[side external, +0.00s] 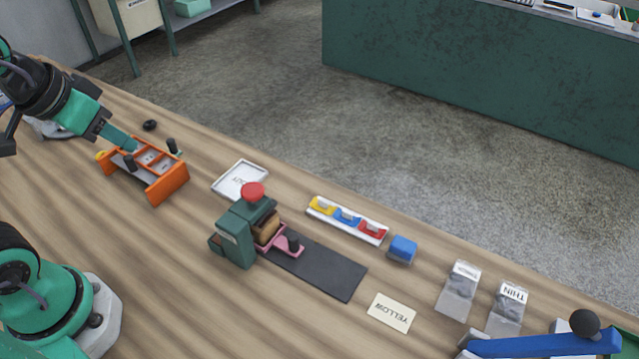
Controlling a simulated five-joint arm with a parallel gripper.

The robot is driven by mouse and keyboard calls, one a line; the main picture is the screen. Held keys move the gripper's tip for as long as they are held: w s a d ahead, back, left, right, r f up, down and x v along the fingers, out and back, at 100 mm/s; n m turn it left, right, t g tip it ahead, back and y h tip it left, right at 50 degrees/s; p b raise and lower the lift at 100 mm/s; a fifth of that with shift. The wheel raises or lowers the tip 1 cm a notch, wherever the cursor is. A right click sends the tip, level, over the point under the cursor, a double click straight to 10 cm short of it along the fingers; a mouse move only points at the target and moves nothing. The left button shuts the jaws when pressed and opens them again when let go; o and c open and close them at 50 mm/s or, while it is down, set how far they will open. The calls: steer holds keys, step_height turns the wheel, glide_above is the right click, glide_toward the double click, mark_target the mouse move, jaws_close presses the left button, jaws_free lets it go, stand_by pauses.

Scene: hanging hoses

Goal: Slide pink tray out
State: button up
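The pink tray (290,252) sticks out from the right side of a small dark green press (237,240) with a red knob (252,192) on top. A brown block (267,229) shows inside the press just behind the tray. The tray's inner end is hidden by the press. My gripper (124,142) is far to the left of the tray, by the orange frame (167,184). Its fingertips are small here, and I cannot tell whether they are open or touch the frame.
A dark flat mat (330,272) lies clear to the right of the tray. A white OUT tray (240,179), a holder with yellow, blue and red pieces (346,221), a blue block (402,248) and a YELLOW card (391,312) lie around it. A blue lever (550,345) is at the lower right.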

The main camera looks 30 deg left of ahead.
steer(key=shift+o, duration=0.6)
step_height(320, 180, up, 5)
steer(key=m+g, duration=0.6)
steer(key=m, duration=1.2)
glide_above(294, 237)
step_height(294, 237, down, 20)
steer(key=shift+a, duration=0.1)
steer(key=shift+f, duration=0.1)
steer(key=shift+f, duration=3.75)
steer(key=shift+c, duration=0.4)
jaws_close()
